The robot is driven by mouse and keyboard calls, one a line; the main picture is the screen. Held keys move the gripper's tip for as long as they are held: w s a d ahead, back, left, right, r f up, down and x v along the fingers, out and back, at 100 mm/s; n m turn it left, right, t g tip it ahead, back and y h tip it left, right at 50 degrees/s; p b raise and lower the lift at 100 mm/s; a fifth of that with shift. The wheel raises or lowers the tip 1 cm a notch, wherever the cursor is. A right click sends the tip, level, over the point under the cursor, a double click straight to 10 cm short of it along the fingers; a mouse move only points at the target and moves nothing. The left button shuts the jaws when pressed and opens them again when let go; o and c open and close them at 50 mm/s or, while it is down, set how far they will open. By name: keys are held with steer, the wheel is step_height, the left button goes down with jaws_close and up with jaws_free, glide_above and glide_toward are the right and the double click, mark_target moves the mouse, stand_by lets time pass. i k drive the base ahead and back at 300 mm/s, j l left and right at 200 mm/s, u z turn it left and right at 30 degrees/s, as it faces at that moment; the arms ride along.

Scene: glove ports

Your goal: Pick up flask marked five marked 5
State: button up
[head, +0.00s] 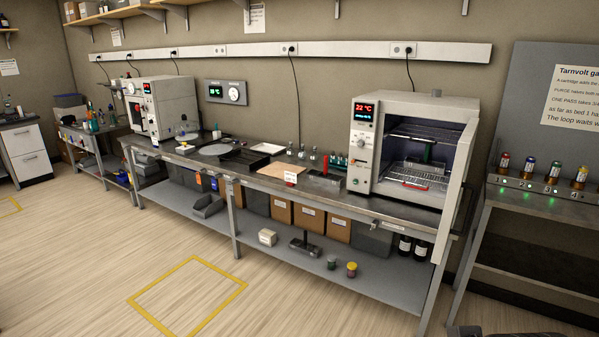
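A few small clear flasks (313,155) stand upright on the long bench, at the back left of the white oven. Their marks are too small to read, so I cannot tell which one bears a 5. Another clear flask-like vessel (182,127) stands farther left on the bench, next to the left instrument. My gripper is not in view. A dark shape at the bottom right edge is cut off, and I cannot tell what it is.
The oven (365,150) stands with its door open on the bench (345,200). Capped cartridges (528,170) stand on the right-hand stand. The floor (90,270) ahead is clear.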

mark_target(302, 155)
steer(key=i+j+u, duration=0.4)
steer(key=i, duration=1)
steer(key=i+l+u, duration=0.25)
steer(key=i+u, duration=0.15)
steer(key=i, duration=1)
steer(key=i+z, duration=0.3)
steer(key=i, duration=0.15)
steer(key=i+j+z, duration=0.1)
steer(key=i+z, duration=0.2)
steer(key=i+j+z, duration=0.3)
steer(key=i, duration=0.2)
steer(key=i+z, duration=0.5)
steer(key=k+l, duration=0.05)
